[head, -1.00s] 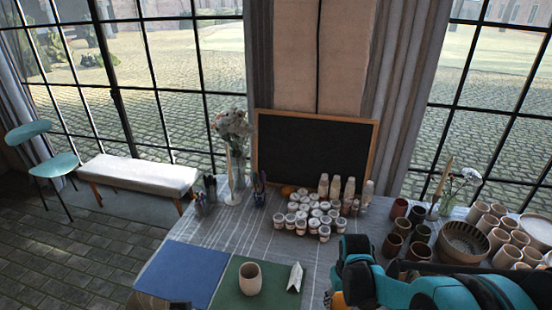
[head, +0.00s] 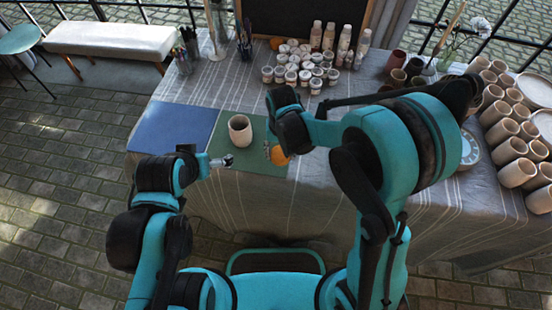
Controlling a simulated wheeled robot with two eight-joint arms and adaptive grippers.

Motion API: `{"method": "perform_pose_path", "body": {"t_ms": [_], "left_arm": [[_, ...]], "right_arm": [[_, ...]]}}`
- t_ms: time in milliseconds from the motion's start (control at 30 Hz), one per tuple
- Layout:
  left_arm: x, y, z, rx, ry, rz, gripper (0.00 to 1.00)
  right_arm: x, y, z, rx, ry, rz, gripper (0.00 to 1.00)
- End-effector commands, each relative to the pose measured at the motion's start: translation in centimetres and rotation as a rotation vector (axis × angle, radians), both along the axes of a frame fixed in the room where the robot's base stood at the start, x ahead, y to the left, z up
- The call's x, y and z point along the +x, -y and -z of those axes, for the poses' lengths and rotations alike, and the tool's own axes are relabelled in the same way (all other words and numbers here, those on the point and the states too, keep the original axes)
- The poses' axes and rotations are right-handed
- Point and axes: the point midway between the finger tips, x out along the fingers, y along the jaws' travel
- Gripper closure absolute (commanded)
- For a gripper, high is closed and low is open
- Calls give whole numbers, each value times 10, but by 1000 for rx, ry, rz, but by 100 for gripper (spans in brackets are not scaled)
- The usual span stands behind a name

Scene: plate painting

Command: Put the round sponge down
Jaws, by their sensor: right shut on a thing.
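The round orange sponge (head: 279,155) shows at the lower right of the green mat (head: 252,162). My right gripper (head: 272,153) is shut on it; my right wrist hides part of the gripper. Whether the sponge touches the mat cannot be told. A beige cup (head: 240,130) stands upright on the mat, left of the sponge and apart from it. My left gripper (head: 228,160) is low over the mat's left part, in front of the cup; its jaw opening is too small to read.
A blue mat (head: 172,130) lies left of the green one. Several small jars (head: 300,62) and bottles (head: 328,36) stand behind. Brown cups and pots (head: 515,130) crowd the right side. Another orange item (head: 277,43) lies at the back. The table's front edge is close.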

Motion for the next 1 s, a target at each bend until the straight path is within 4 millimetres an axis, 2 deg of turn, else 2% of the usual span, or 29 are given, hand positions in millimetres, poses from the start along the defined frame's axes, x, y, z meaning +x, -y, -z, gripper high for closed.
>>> {"method": "perform_pose_path", "body": {"t_ms": [100, 233, 500, 867, 900, 967, 1000], "left_arm": [[0, 0, 5, 0, 0, 0, 0], [0, 0, 8, 0, 0, 0, 0], [0, 0, 27, 0, 0, 0, 0], [0, 0, 29, 0, 0, 0, 0], [0, 0, 28, 0, 0, 0, 0], [0, 0, 28, 0, 0, 0, 0], [0, 0, 28, 0, 0, 0, 0]], "right_arm": [[6, -10, 8, 0, 0, -2, 70], [8, -12, 14, 0, 0, 0, 70], [8, -12, 50, 0, 0, 0, 70], [8, -12, 53, 0, 0, 0, 70], [8, -12, 52, 0, 0, -1, 39], [8, -12, 51, 0, 0, -1, 26], [8, -12, 51, 0, 0, -1, 26]]}}
